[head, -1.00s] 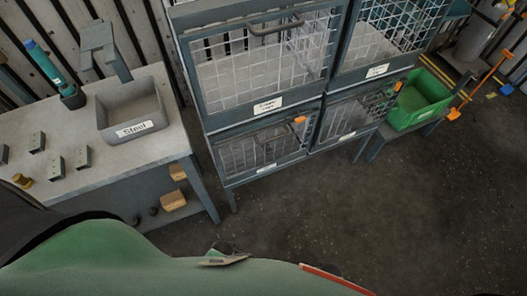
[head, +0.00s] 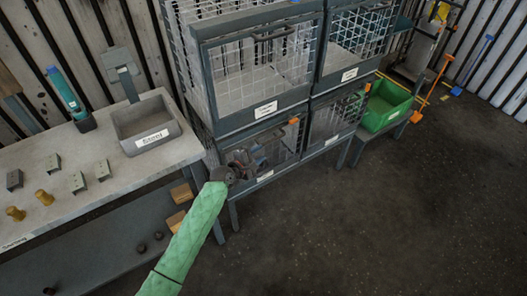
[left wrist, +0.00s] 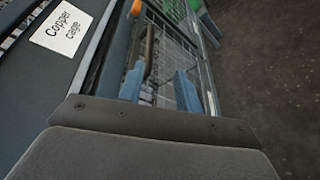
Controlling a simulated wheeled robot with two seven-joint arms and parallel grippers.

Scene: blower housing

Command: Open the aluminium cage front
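The lower left wire cage front (head: 287,142) looks shut, under the cage labelled "Copper cage" in the left wrist view (left wrist: 62,28). Its own label (head: 265,175) is too small to read. An orange tab (head: 294,121) sits at its top right corner and also shows in the left wrist view (left wrist: 136,8). My left gripper (head: 256,160) is at this front, covering part of its mesh. In the left wrist view its two blue fingers (left wrist: 160,84) are apart, with the dark handle bar (left wrist: 149,52) between or just beyond them; contact is unclear. My right gripper is out of view.
More cages adjoin above and to the right. A green bin (head: 388,104) stands on a low stand to the right. At left, a workbench (head: 110,195) carries a basin labelled "Steel" (head: 147,122) and several small metal parts. The dark floor (head: 370,220) in front is free.

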